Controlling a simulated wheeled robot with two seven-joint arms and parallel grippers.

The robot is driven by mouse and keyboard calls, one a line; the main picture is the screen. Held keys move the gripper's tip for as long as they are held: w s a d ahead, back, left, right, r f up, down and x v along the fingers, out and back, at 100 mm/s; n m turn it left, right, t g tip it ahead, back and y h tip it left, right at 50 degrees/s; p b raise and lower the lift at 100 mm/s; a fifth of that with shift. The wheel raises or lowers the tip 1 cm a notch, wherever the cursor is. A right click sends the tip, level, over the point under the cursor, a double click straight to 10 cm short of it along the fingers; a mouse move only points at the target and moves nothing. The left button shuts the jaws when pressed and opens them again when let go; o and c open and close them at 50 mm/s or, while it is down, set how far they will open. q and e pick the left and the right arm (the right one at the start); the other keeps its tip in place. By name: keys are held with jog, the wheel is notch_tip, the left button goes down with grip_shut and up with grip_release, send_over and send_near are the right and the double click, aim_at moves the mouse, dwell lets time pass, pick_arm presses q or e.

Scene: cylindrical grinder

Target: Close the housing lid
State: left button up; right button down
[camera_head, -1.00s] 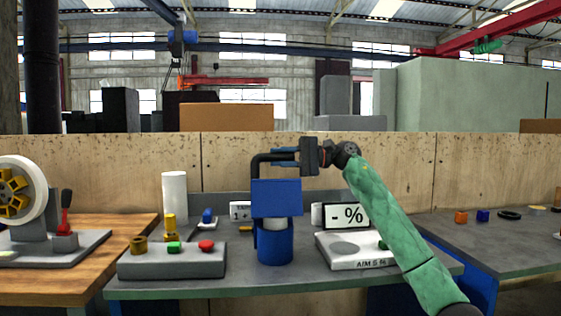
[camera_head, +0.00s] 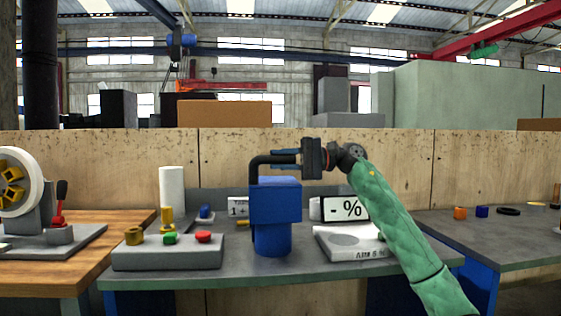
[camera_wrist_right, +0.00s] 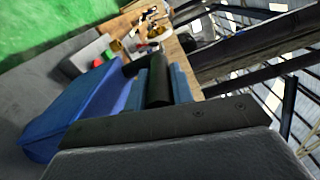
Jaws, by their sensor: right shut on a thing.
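The blue housing lid (camera_head: 275,205) sits over the blue cylindrical base (camera_head: 272,238) at the middle of the table, with its top face showing. A bent black handle (camera_head: 256,172) rises from the lid's left side and turns right at the top. My right gripper (camera_head: 284,159) is shut on the handle's horizontal part, above the lid. The wrist view shows the black handle (camera_wrist_right: 158,84) between the blue fingers, with the lid (camera_wrist_right: 70,115) beside it. Whether the lid's lower edge is fully seated cannot be told. My left gripper is not in view.
A grey button box (camera_head: 168,256) stands to the left, with a white cylinder (camera_head: 172,187) behind it. A scale (camera_head: 348,241) with a "- %" display (camera_head: 346,208) stands to the right, partly behind my right arm. A wooden wall closes off the back.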

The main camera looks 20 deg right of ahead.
jog(key=shift+s+a+f, duration=0.1)
jog(key=shift+a+f, duration=0.05)
jog(key=shift+f, duration=0.25)
jog(key=c, duration=1.5)
grip_release()
jog(key=o, duration=0.3)
jog(key=shift+s, duration=0.1)
jog(key=shift+r, duration=0.15)
jog(key=shift+s+d, duration=0.1)
jog(key=shift+d, duration=0.55)
jog(key=v, duration=0.6)
jog(key=shift+d+p, duration=0.3)
jog(key=shift+s, duration=0.1)
